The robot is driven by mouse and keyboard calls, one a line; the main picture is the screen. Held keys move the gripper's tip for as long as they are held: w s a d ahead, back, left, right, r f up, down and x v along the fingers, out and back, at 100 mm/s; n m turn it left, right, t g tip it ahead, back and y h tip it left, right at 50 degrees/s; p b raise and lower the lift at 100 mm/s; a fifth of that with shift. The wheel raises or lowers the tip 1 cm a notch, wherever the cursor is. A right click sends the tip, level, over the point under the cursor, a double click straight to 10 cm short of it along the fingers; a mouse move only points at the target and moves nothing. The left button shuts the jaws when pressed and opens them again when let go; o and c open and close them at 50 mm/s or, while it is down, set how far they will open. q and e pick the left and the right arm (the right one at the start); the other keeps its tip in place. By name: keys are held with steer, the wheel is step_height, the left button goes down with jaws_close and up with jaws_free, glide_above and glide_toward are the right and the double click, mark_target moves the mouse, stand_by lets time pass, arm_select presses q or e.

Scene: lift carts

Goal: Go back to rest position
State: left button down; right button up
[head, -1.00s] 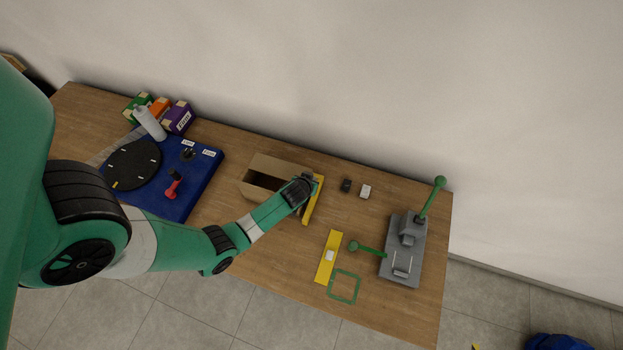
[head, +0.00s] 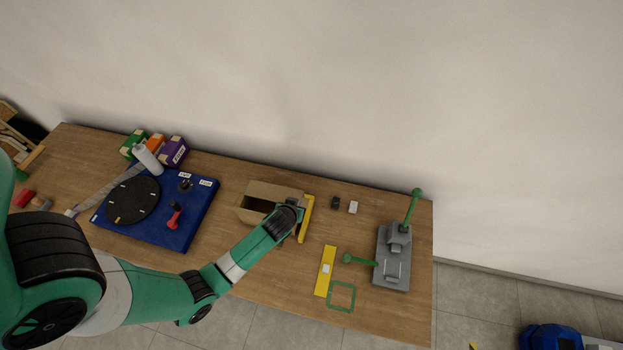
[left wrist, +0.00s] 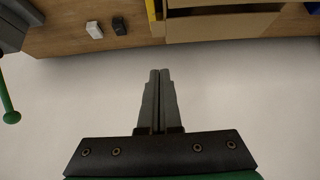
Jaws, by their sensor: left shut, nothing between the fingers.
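My left arm comes in from the left in the head view, and its wrist is above the table by the open cardboard box (head: 256,206). The fingers are hidden in that view. In the left wrist view my left gripper (left wrist: 159,72) is shut with nothing between its fingers, and it points at the blank wall and the table's edge. The box also shows at the top of the left wrist view (left wrist: 220,26). My right gripper is in neither view.
On the wooden table (head: 255,280) are a blue board (head: 150,235), a yellow strip (head: 326,280), a grey press with green levers (head: 390,275), and small black (head: 336,202) and white (head: 353,207) blocks. Coloured boxes (head: 173,151) stand at the back left.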

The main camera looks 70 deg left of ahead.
arm_select(q)
steer(key=shift+w, duration=0.1)
steer(key=w+d+r+m+t, duration=0.1)
steer(key=w+d+r+t, duration=0.25)
steer(key=w+r, duration=0.8)
steer(key=w+d+r+t, duration=0.35)
steer(key=w+r, duration=0.55)
steer(key=r, duration=0.5)
steer(key=w+d+r+m+t+h, duration=0.1)
steer(key=d+r+t, duration=0.2)
steer(key=r, duration=0.8)
steer(key=w+d+r+m+t+h, duration=0.1)
steer(key=w+d+r+t, duration=0.2)
steer(key=r, duration=0.7)
steer(key=s+d+r+m+t+h, duration=0.3)
steer(key=s+r, duration=0.6)
steer(key=r, duration=0.5)
steer(key=s+d+r+m+t+h, duration=0.3)
steer(key=s+d+r+m+t, duration=0.2)
steer(key=s+r, duration=0.4)
step_height(320, 180, up, 5)
steer(key=shift+d+f+t, duration=0.1)
steer(key=shift+d+t, duration=0.7)
steer(key=shift+d, duration=0.2)
